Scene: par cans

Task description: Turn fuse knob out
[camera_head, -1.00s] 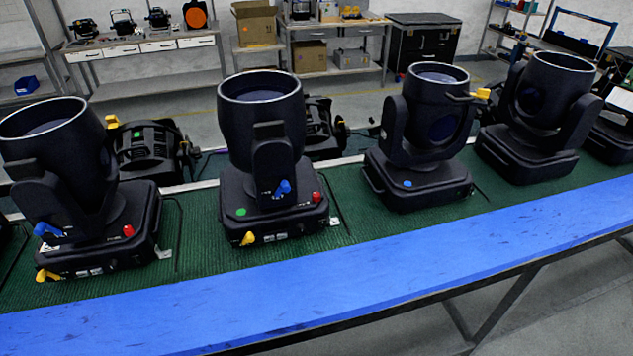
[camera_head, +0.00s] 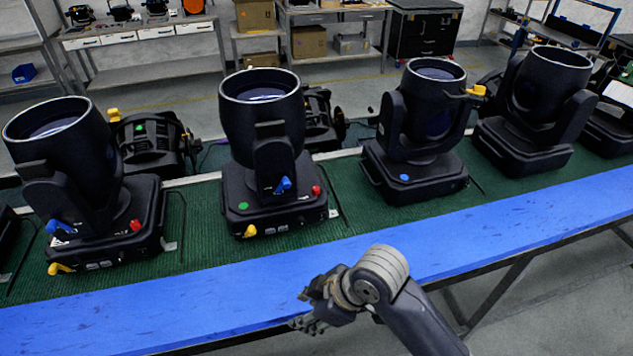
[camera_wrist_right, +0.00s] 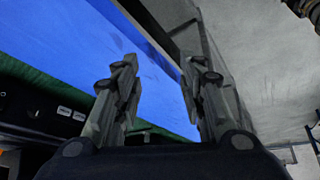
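The middle par can (camera_head: 262,150) stands upright on the bench. Its base carries a yellow knob (camera_head: 250,231) at the front, a red knob (camera_head: 316,190) at the right and a blue knob (camera_head: 283,185) on the yoke. The left par can (camera_head: 75,165) has a yellow knob (camera_head: 61,268), a red knob (camera_head: 135,225) and a blue knob (camera_head: 58,227). I cannot tell which knob is the fuse knob. My right gripper (camera_head: 314,305) is over the blue front strip, below and right of the middle base, apart from it. In the right wrist view its fingers (camera_wrist_right: 160,72) are spread and empty. My left gripper is out of view.
The blue front strip (camera_head: 150,305) and green mat (camera_head: 200,250) run along the bench. More par cans (camera_head: 415,150) (camera_head: 530,120) stand to the right. Free room lies over the strip to the left of my gripper.

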